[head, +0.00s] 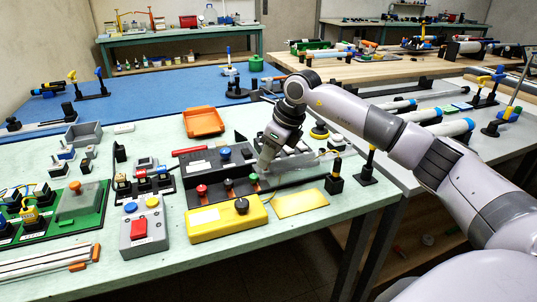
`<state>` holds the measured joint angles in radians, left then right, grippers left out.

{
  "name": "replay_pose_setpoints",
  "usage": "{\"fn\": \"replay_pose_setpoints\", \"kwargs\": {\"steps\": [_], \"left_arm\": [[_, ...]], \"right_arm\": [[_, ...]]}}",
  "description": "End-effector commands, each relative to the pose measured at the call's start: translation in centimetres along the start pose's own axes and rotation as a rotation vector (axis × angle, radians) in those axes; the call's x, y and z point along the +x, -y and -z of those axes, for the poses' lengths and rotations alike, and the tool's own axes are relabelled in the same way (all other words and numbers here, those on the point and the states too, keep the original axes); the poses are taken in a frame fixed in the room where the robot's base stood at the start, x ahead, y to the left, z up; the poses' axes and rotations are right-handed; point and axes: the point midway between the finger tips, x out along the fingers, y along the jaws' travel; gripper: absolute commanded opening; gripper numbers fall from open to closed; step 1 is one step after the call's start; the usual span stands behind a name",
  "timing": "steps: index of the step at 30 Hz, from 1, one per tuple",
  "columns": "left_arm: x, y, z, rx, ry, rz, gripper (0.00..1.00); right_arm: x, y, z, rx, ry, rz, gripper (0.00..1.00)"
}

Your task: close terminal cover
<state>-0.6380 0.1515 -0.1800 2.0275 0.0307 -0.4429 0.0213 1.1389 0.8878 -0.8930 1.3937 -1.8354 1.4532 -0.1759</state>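A dark box (206,163) with red, green and blue knobs stands near the right edge of the pale green table. At its right side a clear, pale panel (298,172), which looks like the terminal cover, stretches to the right. It is thin and see-through, so I cannot tell its exact angle. My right gripper (264,168) points down at the right part of the dark box, by the left end of the clear panel. Its fingertips are small and partly lost against the box, so I cannot tell whether they touch or hold anything. My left gripper is out of view.
A yellow box (226,219) with a black knob and a yellow plate (300,204) lie in front. A grey box with a red button (139,229) stands left of them. An orange tray (204,122) lies behind. A black post (334,182) stands at the right edge.

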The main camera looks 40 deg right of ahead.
Motion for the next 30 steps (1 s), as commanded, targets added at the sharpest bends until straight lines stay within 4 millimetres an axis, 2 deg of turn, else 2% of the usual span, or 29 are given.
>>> {"fn": "replay_pose_setpoints", "kwargs": {"steps": [7,11,24,30], "left_arm": [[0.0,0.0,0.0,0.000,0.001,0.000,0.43],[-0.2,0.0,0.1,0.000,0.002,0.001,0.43],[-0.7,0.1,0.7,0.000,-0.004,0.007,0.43],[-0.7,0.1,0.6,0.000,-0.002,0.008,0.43]], "right_arm": [[0.0,-0.1,-0.2,-0.001,0.001,0.000,0.00],[0.3,-1.1,-1.0,-0.003,0.001,-0.001,0.00],[3.1,-8.5,-7.9,-0.005,0.003,-0.003,0.00],[4.1,-11.1,-10.3,-0.003,0.003,-0.001,0.00]]}}
